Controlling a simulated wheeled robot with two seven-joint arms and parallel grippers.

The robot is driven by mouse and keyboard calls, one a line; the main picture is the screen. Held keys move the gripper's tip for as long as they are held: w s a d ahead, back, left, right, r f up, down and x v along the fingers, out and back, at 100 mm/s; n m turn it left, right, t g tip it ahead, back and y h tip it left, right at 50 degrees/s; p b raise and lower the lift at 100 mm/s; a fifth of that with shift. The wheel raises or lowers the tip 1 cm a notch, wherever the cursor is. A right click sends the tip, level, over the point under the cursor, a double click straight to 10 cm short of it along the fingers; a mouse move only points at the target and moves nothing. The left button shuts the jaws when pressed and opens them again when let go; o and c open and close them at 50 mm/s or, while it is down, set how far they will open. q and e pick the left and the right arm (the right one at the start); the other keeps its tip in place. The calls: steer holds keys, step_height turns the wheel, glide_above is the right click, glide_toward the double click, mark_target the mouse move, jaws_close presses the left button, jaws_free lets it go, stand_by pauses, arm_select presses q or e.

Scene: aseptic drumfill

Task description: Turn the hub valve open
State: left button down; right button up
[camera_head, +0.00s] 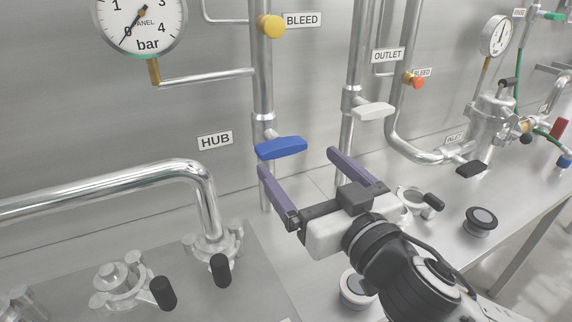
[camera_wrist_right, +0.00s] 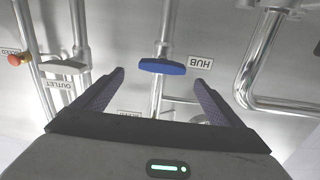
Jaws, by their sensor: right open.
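The hub valve has a blue handle (camera_head: 281,148) on a vertical steel pipe, to the right of the HUB label (camera_head: 215,140). The handle lies about level, across the pipe. My left gripper is not in view.
A white handle (camera_head: 374,111) under the OUTLET label stands on the pipe to the right. A yellow BLEED knob (camera_head: 271,26) is above the hub handle. A bent steel pipe (camera_head: 130,175) and clamps with black knobs (camera_head: 163,293) are at lower left. A gauge (camera_head: 140,22) hangs upper left.

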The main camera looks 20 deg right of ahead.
mark_target(285, 149)
steer(key=b, duration=0.2)
steer(key=w+b, duration=0.1)
steer(key=shift+a+f+b, duration=0.15)
steer(key=shift+f+b, duration=0.15)
steer(key=shift+b, duration=0.1)
steer(key=shift+a+b, duration=0.1)
steer(key=shift+b, duration=0.5)
steer(key=w, duration=0.2)
steer(key=w+p, duration=0.1)
steer(key=w, duration=0.1)
steer(key=shift+a+r, duration=0.35)
steer(key=shift+a, duration=0.05)
steer(key=shift+w+a, duration=0.1)
steer(key=shift+w, duration=0.5)
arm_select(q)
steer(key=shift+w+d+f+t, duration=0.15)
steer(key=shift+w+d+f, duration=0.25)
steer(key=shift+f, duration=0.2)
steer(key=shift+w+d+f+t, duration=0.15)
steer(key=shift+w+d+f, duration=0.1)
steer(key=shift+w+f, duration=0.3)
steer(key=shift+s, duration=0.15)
arm_select(e)
steer(key=c, duration=1.1)
steer(key=shift+o, duration=0.2)
